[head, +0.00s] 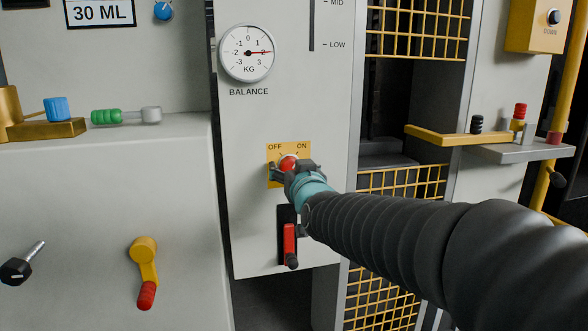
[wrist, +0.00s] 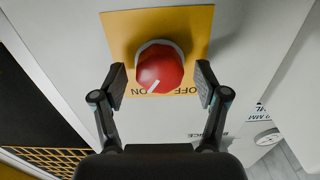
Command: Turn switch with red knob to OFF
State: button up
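The switch has a round red knob on a yellow plate marked OFF on the left and ON on the right in the head view. The red knob (head: 288,162) is partly hidden by my gripper (head: 297,168) there. In the wrist view, which shows the plate (wrist: 120,28) upside down, the white mark of the red knob (wrist: 161,64) points toward ON. My gripper (wrist: 161,82) is open, with one finger on each side of the knob and a small gap on both sides.
A slot with a red lever (head: 290,243) is just below the switch. The balance dial (head: 247,53) is above. A yellow crank with a red grip (head: 145,270) is at lower left. Yellow grilles (head: 402,182) and a small shelf (head: 515,152) are on the right.

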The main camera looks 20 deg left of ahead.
jog(key=c, duration=1)
jog(key=shift+n, duration=0.3)
jog(key=n+p, duration=0.1)
jog(key=n, duration=0.5)
jog(key=shift+a, duration=0.1)
jog(key=shift+s+f+n+p, duration=0.1)
jog(key=shift+n+p, duration=0.65)
jog(key=shift+n, duration=2.95)
